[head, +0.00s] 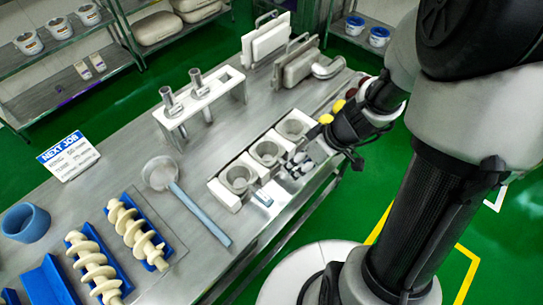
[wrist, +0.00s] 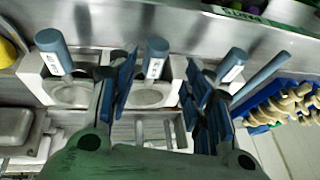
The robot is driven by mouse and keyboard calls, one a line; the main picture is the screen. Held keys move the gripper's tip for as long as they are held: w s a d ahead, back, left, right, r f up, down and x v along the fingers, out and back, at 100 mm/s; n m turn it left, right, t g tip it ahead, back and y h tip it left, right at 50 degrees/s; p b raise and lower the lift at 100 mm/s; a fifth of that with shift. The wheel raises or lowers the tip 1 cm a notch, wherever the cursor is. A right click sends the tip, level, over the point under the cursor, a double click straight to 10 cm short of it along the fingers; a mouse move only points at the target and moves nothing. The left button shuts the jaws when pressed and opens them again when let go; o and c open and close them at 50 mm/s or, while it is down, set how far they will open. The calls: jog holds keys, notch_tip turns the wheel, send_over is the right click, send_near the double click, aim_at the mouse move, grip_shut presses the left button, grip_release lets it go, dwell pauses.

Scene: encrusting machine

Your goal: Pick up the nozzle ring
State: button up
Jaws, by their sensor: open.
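Three grey round ring-shaped pieces sit in a row of white blocks along the table's front edge: a near one (head: 239,177), a middle one (head: 267,152) and a far one (head: 295,125). I cannot tell for sure which is the nozzle ring. My gripper (head: 300,165) is beside the row, on its right, close to the middle and far blocks. In the wrist view, my gripper (wrist: 162,85) is open, its blue-padded fingers spread with nothing seen held. Round grey openings show beyond the fingers, partly hidden by them and by blue-grey cylinders (wrist: 155,58) with white labels.
A white rack (head: 172,122) with two metal tubes stands behind the row. A strainer with a blue handle (head: 200,215) lies to the left. Cream augers (head: 135,230) on blue trays and a blue ring-shaped piece (head: 25,222) are farther left. White casings (head: 268,42) stand at the back.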

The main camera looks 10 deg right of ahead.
jog(key=x, duration=0.2)
jog(key=b+x, duration=0.1)
jog(key=x, duration=0.2)
jog(key=shift+w+d+f+b, duration=0.1)
jog(key=shift+w+f+b, duration=0.3)
jog(key=shift+w, duration=0.1)
jog(key=shift+c, duration=0.3)
grip_shut()
